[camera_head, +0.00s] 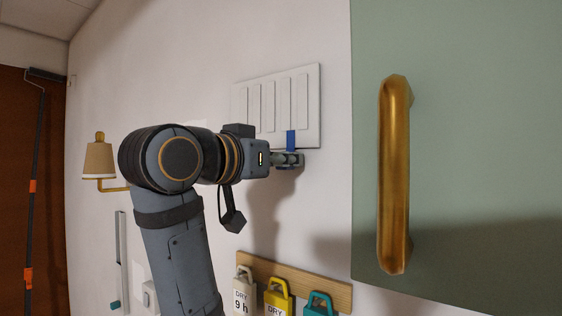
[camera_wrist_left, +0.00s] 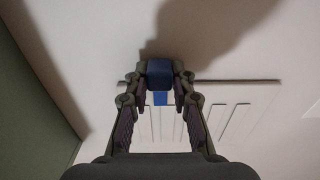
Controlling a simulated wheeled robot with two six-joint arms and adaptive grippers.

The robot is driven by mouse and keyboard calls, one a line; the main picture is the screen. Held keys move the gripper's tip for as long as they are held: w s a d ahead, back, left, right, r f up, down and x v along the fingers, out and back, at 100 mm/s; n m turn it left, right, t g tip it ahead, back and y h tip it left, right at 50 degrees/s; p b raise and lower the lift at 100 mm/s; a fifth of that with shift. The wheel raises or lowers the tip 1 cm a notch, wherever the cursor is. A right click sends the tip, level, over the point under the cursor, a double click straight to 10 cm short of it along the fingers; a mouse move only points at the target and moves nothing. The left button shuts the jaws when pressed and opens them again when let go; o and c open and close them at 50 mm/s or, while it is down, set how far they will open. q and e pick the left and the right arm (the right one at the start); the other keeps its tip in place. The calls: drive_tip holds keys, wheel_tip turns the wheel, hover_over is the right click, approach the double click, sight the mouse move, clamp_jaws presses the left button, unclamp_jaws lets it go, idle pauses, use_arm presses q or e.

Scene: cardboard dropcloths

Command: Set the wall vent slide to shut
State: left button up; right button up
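The wall vent (camera_head: 311,105) is a white plate with several tall slots on the wall, and it also shows in the wrist view (camera_wrist_left: 252,92). Its blue slide tab (camera_head: 291,139) stands out at the lower edge, toward the right end in the head view. My left gripper (camera_head: 290,160) is at this tab, just below the plate. In the wrist view the fingertips (camera_wrist_left: 160,72) are on both sides of the blue tab (camera_wrist_left: 160,68) and appear to touch it. My arm hides the plate's lower left part. My right gripper is out of view.
A green panel (camera_head: 460,130) with a brass handle (camera_head: 394,175) stands close on the right. Below the arm hangs a wooden rail (camera_head: 330,290) with tags. A wall lamp (camera_head: 98,160) and a narrow vertical rail (camera_head: 121,250) are on the left.

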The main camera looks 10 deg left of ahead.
use_arm(q)
drive_tip(key=o, duration=0.3)
drive_tip(key=shift+s+d+r, duration=0.1)
drive_tip(key=shift+s+d, duration=0.1)
drive_tip(key=shift+d, duration=0.1)
drive_tip(key=shift+o, duration=0.2)
drive_tip(key=shift+s+d, duration=0.1)
drive_tip(key=shift+d, duration=0.05)
drive_tip(key=shift+s+a, duration=0.25)
drive_tip(key=shift+a, duration=0.15)
drive_tip(key=v, duration=0.6)
drive_tip(key=shift+s, duration=0.4)
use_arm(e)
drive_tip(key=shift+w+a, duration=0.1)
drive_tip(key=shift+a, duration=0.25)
